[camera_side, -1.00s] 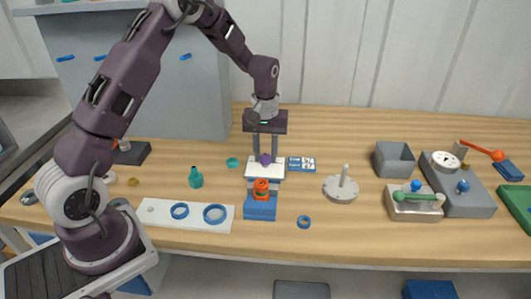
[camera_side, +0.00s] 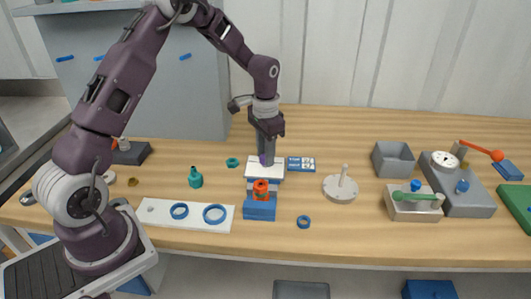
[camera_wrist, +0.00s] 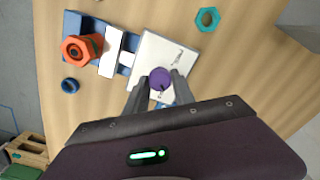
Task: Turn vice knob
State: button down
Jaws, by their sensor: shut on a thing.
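The vice has a blue base (camera_side: 260,211), a white block (camera_side: 264,172) and an orange part (camera_side: 260,187) held at its front. Its purple knob (camera_wrist: 160,79) sits on top of the white block, with small markings beside it in the wrist view. My gripper (camera_wrist: 158,88) points down over the vice and is shut on the purple knob, with a fingertip on each side of it. In the side view my gripper (camera_side: 266,158) largely hides the knob. The orange part (camera_wrist: 82,49) looks like a hex-topped piece in the wrist view.
A white plate (camera_side: 190,215) with blue rings lies left of the vice. A teal bottle (camera_side: 195,178) and a teal ring (camera_side: 233,162) stand nearby. A blue ring (camera_side: 304,222) and a grey disc with a post (camera_side: 341,188) lie to the right.

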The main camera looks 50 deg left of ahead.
jog(key=shift+r+m, duration=0.1)
jog(key=shift+m, duration=1.4)
jog(key=c, duration=1.1)
grip_release()
jog(key=shift+o, duration=0.2)
notch_tip(320, 180, up, 7)
